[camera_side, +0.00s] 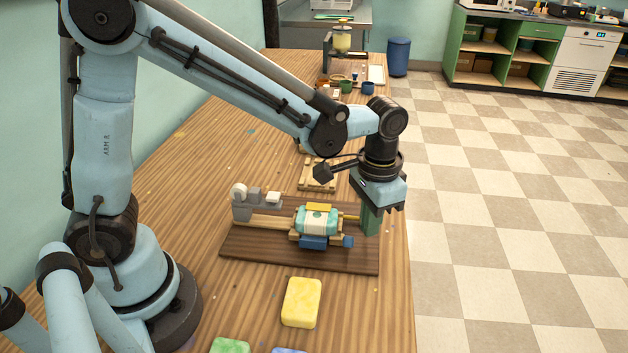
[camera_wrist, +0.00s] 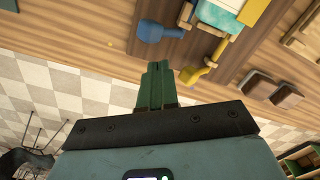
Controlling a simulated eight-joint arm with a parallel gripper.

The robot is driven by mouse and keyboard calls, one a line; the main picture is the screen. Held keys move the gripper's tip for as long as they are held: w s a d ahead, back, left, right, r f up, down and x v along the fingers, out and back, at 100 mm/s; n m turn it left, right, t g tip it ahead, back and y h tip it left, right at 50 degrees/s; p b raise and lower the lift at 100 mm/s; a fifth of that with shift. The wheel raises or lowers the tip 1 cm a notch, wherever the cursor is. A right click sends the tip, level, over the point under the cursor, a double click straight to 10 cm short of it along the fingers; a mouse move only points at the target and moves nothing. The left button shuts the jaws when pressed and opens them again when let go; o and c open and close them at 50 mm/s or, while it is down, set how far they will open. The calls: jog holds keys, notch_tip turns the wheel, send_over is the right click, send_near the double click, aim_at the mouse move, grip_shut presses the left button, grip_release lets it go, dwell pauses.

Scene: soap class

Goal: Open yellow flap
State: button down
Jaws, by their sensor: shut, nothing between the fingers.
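The yellow flap (camera_side: 318,207) is a small panel at the top of a teal-and-white block (camera_side: 316,221) in a wooden fixture. In the wrist view a yellow panel (camera_wrist: 254,10) shows at the top edge, partly cut off. A yellow rod (camera_side: 348,217) runs from the fixture toward my gripper; its rounded end (camera_wrist: 188,75) shows in the wrist view. My gripper (camera_side: 369,226) points down at the fixture's right end, its green fingers shut and empty. In the wrist view the fingers (camera_wrist: 157,72) are left of the rod's end and below a blue knob (camera_wrist: 150,32). Contact cannot be told.
The fixture stands on a dark board (camera_side: 260,255) near the table's right edge. A yellow sponge-like block (camera_side: 301,302) lies in front, with green (camera_side: 230,346) and blue blocks (camera_side: 289,350) at the bottom edge. A wooden frame (camera_side: 318,174) lies behind.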

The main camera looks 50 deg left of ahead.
jog(key=shift+f, duration=1.55)
